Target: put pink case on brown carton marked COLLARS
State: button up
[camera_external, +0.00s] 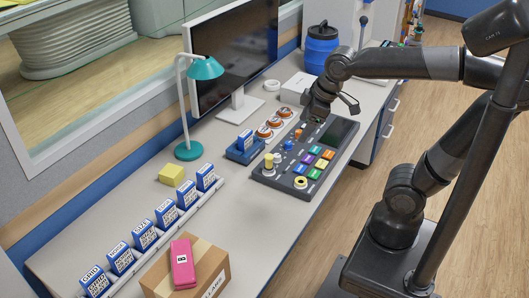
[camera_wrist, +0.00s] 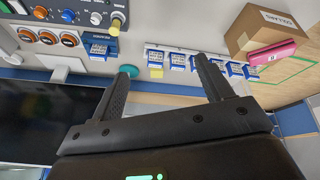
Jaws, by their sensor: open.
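The pink case (camera_external: 183,264) lies flat on top of the brown carton (camera_external: 215,270) at the near end of the desk. Part of the carton's lettering shows on its side, cut off by the picture's lower edge. In the wrist view the pink case (camera_wrist: 272,53) rests on the carton (camera_wrist: 250,24) at the upper right, and its label reads COLLARS. My gripper (camera_external: 322,108) is above the far part of the control panel, well away from both. Its jaws (camera_wrist: 161,66) are open with nothing between them.
A control panel (camera_external: 318,160) with knobs and coloured buttons is below my gripper. A row of blue-and-white boxes (camera_external: 145,235) stands beside the carton. A yellow block (camera_external: 172,174), teal lamp (camera_external: 206,68), monitor (camera_external: 235,55) and blue drum (camera_external: 320,48) stand along the desk.

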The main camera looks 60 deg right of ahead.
jog(key=s+d+f+m+t, duration=0.1)
jog(key=s+d+f+m, duration=0.1)
jog(key=s+d+m, duration=0.3)
jog(key=shift+s+f+h, duration=0.3)
jog(key=shift+s+f, duration=0.05)
jog(key=shift+s, duration=0.35)
jog(key=shift+d, duration=0.1)
dwell(0.5)
